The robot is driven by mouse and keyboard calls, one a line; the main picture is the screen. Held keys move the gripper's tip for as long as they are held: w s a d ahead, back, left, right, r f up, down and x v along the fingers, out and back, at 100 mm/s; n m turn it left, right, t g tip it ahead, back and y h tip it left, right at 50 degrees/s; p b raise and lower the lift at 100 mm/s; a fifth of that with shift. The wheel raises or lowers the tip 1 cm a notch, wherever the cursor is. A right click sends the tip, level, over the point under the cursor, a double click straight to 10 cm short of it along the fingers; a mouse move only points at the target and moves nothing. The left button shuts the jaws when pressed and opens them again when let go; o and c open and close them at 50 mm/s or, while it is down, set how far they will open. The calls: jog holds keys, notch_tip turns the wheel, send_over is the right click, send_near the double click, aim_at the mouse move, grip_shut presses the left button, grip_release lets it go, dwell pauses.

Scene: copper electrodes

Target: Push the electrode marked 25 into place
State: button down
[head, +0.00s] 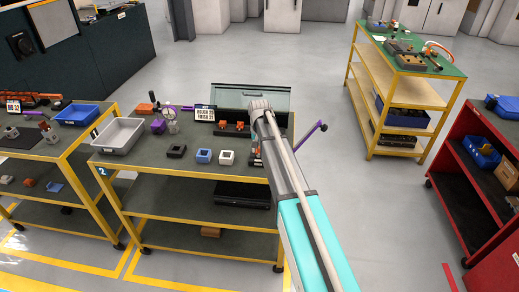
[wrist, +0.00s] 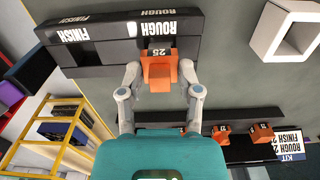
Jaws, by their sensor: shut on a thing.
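In the wrist view, an orange electrode (wrist: 158,74) with a dark plate marked 25 sits between the two fingers of my gripper (wrist: 160,72). My gripper is shut on it. The 25 plate is at the edge of a long black holder (wrist: 100,40) lettered ROUGH and FINISH, below its right-hand ROUGH label. I cannot tell how far the electrode is seated in the holder. In the head view, my gripper (head: 260,106) is over the right part of the workbench (head: 185,155); my arm hides its fingertips and the held electrode.
Two orange electrodes (wrist: 222,135) (wrist: 262,133) stand on another black rack by a kit sign (wrist: 290,147). A white hollow block (wrist: 286,28) is at upper right. In the head view, a grey tray (head: 120,135) and black, blue and white blocks (head: 226,158) stand left of my arm.

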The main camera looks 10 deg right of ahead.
jog(key=shift+f+b, duration=0.95)
dwell(0.4)
jog(key=shift+c, duration=1)
grip_release()
jog(key=shift+r, duration=0.15)
notch_tip(320, 180, up, 9)
jog(key=p, duration=0.9)
jog(key=shift+f, duration=0.2)
jog(key=shift+s, duration=0.1)
jog(key=s+n, duration=0.3)
jog(key=s, duration=2.6)
jog(key=shift+a+n, duration=0.3)
